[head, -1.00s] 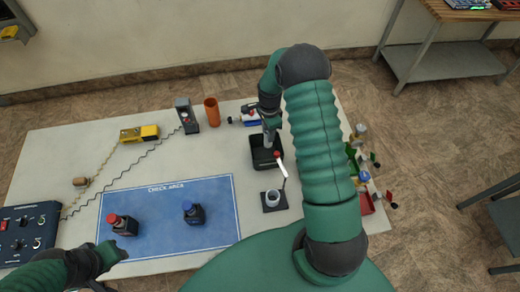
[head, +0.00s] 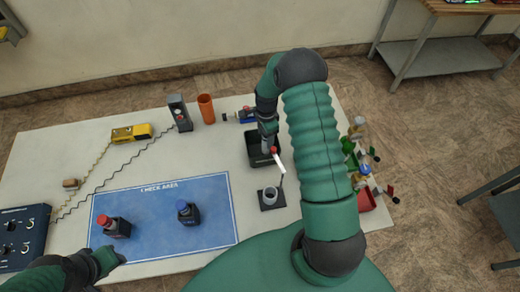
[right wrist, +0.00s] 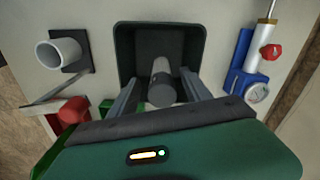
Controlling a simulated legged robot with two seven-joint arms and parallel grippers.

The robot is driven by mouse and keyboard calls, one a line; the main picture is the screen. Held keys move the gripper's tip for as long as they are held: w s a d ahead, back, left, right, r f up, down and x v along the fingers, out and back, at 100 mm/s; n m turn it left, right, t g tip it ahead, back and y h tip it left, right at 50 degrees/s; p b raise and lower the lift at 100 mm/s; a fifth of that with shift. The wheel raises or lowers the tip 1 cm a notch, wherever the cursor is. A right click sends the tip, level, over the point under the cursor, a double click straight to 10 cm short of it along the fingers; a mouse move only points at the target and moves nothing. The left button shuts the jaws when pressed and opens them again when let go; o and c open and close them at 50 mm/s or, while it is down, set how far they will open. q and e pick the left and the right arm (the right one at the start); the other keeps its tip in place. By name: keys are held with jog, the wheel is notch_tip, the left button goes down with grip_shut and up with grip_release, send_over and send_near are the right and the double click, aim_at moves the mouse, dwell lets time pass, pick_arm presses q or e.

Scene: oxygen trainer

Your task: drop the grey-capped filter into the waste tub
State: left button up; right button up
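The dark waste tub (head: 252,163) stands on the table right of the blue mat; its rim also shows in the right wrist view (right wrist: 123,50). My right gripper (head: 268,147) is low over the tub. In the right wrist view its two fingers (right wrist: 161,73) are spread, with a visible gap on each side of the grey-capped filter (right wrist: 162,88). The filter appears between and below the fingers, within the tub's outline; whether it rests on the floor is unclear. My left gripper (head: 112,258) is at the lower left near the red-capped dark block; its fingers are unclear.
A grey cup stand (head: 271,198) is just in front of the tub. An orange cup (head: 206,108) stands behind; coloured valve parts (head: 360,165) crowd the right edge.

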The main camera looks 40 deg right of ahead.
notch_tip(320, 180, up, 16)
jog(key=b, duration=0.2)
jog(key=shift+d+r+b, duration=0.25)
jog(key=shift+d+b, duration=0.05)
jog(key=shift+b, duration=0.05)
jog(key=shift+w, duration=0.1)
